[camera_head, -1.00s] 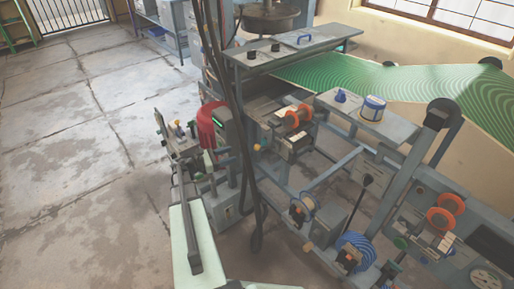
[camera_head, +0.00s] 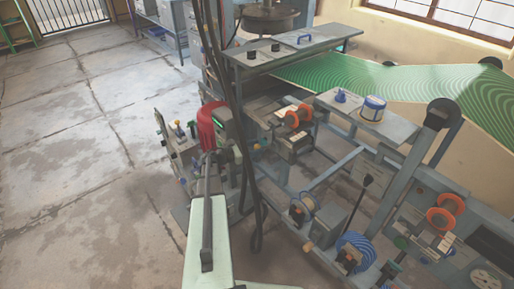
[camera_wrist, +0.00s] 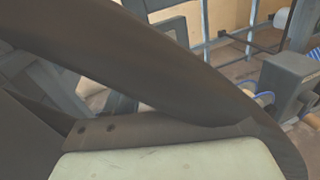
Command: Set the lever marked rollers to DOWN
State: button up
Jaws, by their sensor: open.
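No label reading rollers or DOWN is legible, so I cannot tell which lever is meant. One upright lever with a black knob (camera_head: 367,181) rises beside a grey box (camera_head: 336,218) on the lower frame of the press. Orange rings (camera_head: 298,115) sit on the upper press, and more orange rings (camera_head: 445,212) on the right panel. My gripper (camera_head: 228,146) is at the far end of my pale arm, by a red part (camera_head: 208,125) and partly behind dark hanging cables; its fingers are too small to make out. The wrist view shows no clear fingertips.
Dark cables (camera_head: 240,110) hang close to my arm; a dark curved band (camera_wrist: 150,65) crosses the wrist view. A panel with coloured knobs (camera_head: 178,150) stands left of the press. A blue coil (camera_head: 355,250) is low right. Open floor (camera_head: 80,170) lies left.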

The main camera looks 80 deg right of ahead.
jog(key=shift+s+d, duration=0.3)
jog(key=shift+s, duration=0.1)
jog(key=shift+c, duration=0.3)
grip_shut()
